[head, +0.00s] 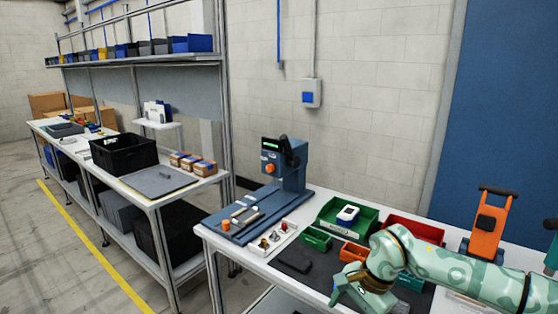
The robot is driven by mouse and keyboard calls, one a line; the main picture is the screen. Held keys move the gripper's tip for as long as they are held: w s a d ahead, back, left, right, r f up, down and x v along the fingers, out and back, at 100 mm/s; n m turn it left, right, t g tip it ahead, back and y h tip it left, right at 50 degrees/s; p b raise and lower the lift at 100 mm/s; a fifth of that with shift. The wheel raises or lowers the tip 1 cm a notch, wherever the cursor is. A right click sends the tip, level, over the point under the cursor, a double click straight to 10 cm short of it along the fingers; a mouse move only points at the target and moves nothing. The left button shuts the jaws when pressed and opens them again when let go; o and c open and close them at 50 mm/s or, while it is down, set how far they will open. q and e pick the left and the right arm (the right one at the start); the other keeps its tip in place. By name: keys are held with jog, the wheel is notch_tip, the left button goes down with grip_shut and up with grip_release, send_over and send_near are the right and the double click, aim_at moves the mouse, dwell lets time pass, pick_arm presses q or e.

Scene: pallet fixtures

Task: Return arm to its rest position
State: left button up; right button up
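My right arm (455,277), pale green with a mottled pattern, comes in from the right edge of the head view over the near table. Its gripper (350,293) is low over the table's front part, in front of an orange bin (352,253). The fingertips are small and partly turned away, so I cannot tell whether they are open or shut. I see nothing clearly held. My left gripper is not in view.
A blue fixture machine (287,165) stands at the table's back left. A small parts tray (273,240), green bin (333,222), red bin (415,229) and orange tool (487,228) surround the arm. A dark pad (294,259) lies left of the gripper.

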jog(key=a+f+m+t+y, duration=0.4)
jog(key=a+f+m+y, duration=0.65)
jog(key=m, duration=0.75)
jog(key=s+d+f+m+t+h, duration=0.3)
jog(key=d+f+m, duration=0.2)
jog(key=f+m, duration=0.35)
jog(key=s+d+f+m+t+h, duration=0.2)
jog(key=d+f+m+t+h, duration=0.15)
jog(key=f+m, duration=0.5)
jog(key=s+d+f+m+g+h, duration=0.2)
jog(key=s+d+f+m+h, duration=0.15)
jog(key=s+f+m, duration=0.45)
jog(key=s+d+f+m+g+h, duration=0.2)
jog(key=s+d+f+m, duration=0.35)
jog(key=s, duration=0.55)
jog(key=s+d+f+m+g+h, duration=0.1)
jog(key=s+f+m+g, duration=0.2)
jog(key=s, duration=0.9)
jog(key=s+d+f+m+g+h, duration=0.1)
jog(key=s+m, duration=0.4)
jog(key=s, duration=0.8)
notch_tip(320, 180, down, 3)
jog(key=shift+d+r+g, duration=0.15)
jog(key=shift+d+g, duration=0.4)
jog(key=shift+g, duration=0.4)
